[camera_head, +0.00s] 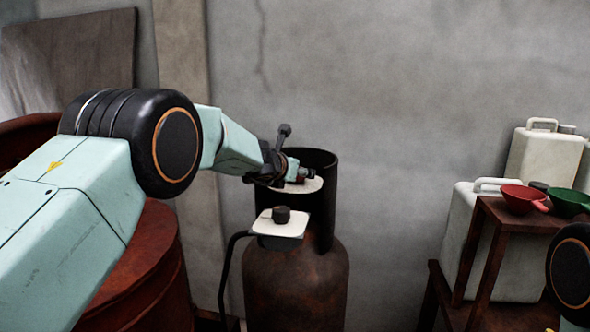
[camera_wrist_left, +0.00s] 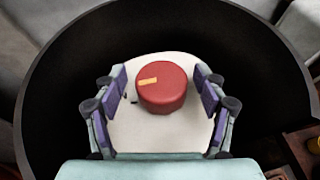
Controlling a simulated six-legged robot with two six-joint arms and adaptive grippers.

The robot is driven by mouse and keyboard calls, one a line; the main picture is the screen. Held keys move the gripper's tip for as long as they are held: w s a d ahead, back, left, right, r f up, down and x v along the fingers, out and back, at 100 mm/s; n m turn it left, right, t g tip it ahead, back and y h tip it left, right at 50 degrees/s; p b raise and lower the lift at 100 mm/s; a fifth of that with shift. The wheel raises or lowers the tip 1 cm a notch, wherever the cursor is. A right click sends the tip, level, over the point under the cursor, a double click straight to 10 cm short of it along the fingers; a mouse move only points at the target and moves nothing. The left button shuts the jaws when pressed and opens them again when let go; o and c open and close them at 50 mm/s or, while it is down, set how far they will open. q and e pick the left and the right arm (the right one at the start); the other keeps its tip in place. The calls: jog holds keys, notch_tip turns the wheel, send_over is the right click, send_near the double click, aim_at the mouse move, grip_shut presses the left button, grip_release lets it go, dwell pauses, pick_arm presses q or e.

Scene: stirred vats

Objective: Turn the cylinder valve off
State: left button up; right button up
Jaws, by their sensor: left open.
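The rusty brown gas cylinder (camera_head: 296,282) stands upright by the wall, with a dark open collar (camera_head: 320,215) around its top. My left gripper (camera_head: 296,168) reaches in from the left at the collar's top. In the left wrist view, a round red valve knob (camera_wrist_left: 161,87) with an orange-yellow mark sits over a pale plate (camera_wrist_left: 160,135) inside the collar. The open fingers stand on either side of the knob, with visible gaps. In the head view the gripper mostly hides the knob. My right gripper is out of view.
A pale plate with a black knob (camera_head: 281,215) stands on a bent dark post in front of the cylinder. Red drums (camera_head: 150,270) stand at left. A wooden stand (camera_head: 490,235) at right bears red (camera_head: 522,198) and green funnels; white jugs (camera_head: 545,155) stand behind.

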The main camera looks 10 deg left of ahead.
pick_arm(q)
jog(key=shift+s+d+r, duration=0.1)
jog(key=shift+s+d, duration=0.05)
jog(key=shift+c, duration=0.7)
jog(key=c, duration=1)
jog(key=m+h+p, duration=0.1)
jog(key=p, duration=0.2)
jog(key=m+h+p, duration=0.1)
jog(key=p, duration=0.2)
jog(key=shift+r+g+h+p, duration=0.3)
jog(key=shift+r+p, duration=0.05)
jog(key=shift+f+m+h+p, duration=0.2)
jog(key=shift+m+h+p, duration=0.2)
jog(key=shift+m+p, duration=0.25)
jog(key=o, duration=1.1)
jog(key=shift+f, duration=0.1)
jog(key=shift+o, duration=0.2)
